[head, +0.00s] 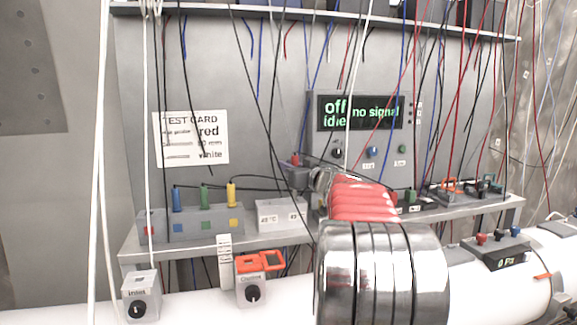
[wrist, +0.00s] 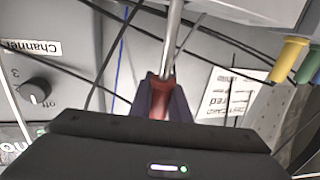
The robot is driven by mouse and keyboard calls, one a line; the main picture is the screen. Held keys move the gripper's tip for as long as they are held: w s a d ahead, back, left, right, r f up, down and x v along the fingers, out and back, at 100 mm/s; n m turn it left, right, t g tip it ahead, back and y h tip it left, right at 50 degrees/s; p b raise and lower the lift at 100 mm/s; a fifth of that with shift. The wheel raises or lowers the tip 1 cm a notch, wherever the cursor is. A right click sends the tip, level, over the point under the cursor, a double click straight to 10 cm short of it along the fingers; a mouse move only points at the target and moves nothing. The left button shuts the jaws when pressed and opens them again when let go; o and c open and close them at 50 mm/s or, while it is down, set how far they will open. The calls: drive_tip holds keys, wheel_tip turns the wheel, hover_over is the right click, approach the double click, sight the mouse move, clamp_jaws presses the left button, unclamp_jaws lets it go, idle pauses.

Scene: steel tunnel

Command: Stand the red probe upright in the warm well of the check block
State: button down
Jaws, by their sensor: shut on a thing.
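My gripper (wrist: 160,98) is shut on the red handle of the red probe (wrist: 163,88) in the wrist view. The probe's metal shaft runs to the top edge there, and its tip is out of view. In the head view a bit of the red handle (head: 295,159) shows above my dark gripper (head: 297,178), over the check block. The check block (head: 275,222) is a pale grey box on the shelf with two white labels; the left one seems to read 42 °C. Its wells and the probe's lower end are not visible, so I cannot tell whether they meet.
A grey rack (head: 190,226) with blue, green and yellow probes stands left of the block. Several thin cables hang across the working area. A meter (head: 360,125) shows "off", "idle", "no signal".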

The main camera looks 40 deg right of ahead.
wheel_tip(320, 180, down, 7)
idle(3.6)
drive_tip(key=c, duration=1.6)
unclamp_jaws()
drive_tip(key=v, duration=1.3)
drive_tip(key=shift+s+a, duration=0.15)
drive_tip(key=shift+s, duration=0.2)
